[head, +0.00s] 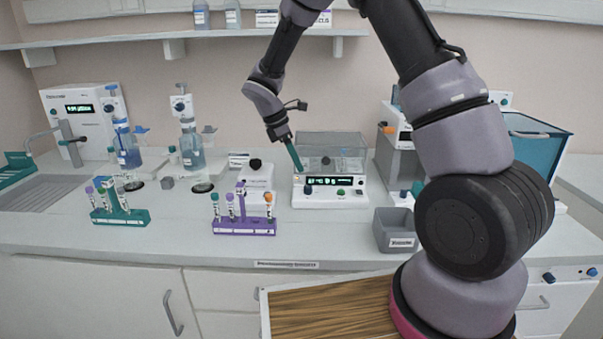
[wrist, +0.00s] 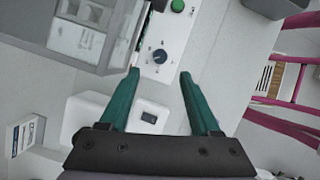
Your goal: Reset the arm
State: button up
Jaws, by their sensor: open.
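My gripper (head: 294,157) is raised above the bench, in front of the white instrument with a clear cover (head: 331,186). In the wrist view its two green fingers (wrist: 160,75) stand wide apart with nothing between them. The instrument's front panel with a dark knob and a green button shows beyond the fingertips in the wrist view (wrist: 170,35). My arm reaches up and across from the right of the head view, bent at the elbow, with the gripper pointing down.
A purple rack (head: 245,228) and a green rack (head: 120,216) hold several tubes. A small white device (head: 257,178) stands left of the instrument. A grey bin (head: 395,231) stands right of it. A shelf (head: 180,36) runs above. The front bench strip is mostly clear.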

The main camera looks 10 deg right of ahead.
jog(key=shift+a+r, duration=0.3)
jog(key=shift+r, duration=0.3)
jog(key=shift+r, duration=0.1)
